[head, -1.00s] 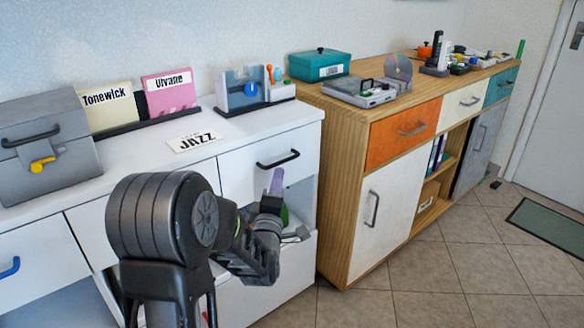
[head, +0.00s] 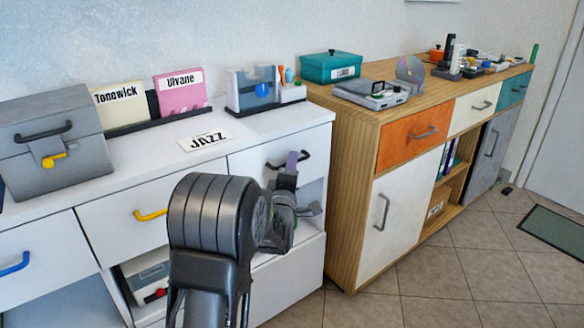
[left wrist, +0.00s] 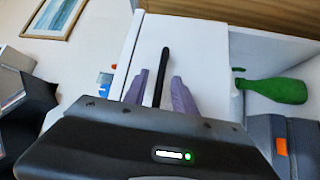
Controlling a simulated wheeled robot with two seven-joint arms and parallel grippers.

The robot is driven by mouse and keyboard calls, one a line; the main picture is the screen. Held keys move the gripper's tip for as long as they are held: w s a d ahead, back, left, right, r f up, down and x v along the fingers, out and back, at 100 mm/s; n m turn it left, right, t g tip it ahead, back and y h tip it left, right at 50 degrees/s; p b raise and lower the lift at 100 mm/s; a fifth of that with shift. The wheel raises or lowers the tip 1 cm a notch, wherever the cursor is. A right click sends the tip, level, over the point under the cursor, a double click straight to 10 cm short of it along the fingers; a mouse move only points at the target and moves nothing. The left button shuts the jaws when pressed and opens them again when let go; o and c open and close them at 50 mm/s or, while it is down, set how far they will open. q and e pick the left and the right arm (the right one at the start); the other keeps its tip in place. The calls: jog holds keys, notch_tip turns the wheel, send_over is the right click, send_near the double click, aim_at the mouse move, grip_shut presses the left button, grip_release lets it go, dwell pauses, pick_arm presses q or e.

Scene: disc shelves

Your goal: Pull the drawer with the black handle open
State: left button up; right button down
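The black handle (head: 288,160) is on the white front of the right-hand drawer (head: 245,165) of the white cabinet. The drawer looks shut, flush with the cabinet. My left gripper (head: 293,162) is at this handle and partly covers it. In the left wrist view the two purple fingers of my left gripper (left wrist: 159,88) stand apart, with the black handle (left wrist: 162,76) between them. Gaps show on both sides, so the fingers do not grip it. My right gripper is not in view.
The white cabinet's other drawers have a yellow handle (head: 151,214) and a blue handle (head: 15,264). Below the black-handled drawer is an open compartment; a green bottle (left wrist: 272,90) shows in the left wrist view. A wooden cabinet (head: 345,190) stands close on the right.

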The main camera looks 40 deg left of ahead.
pick_arm(q)
grip_shut()
dwell(0.4)
dwell(1.1)
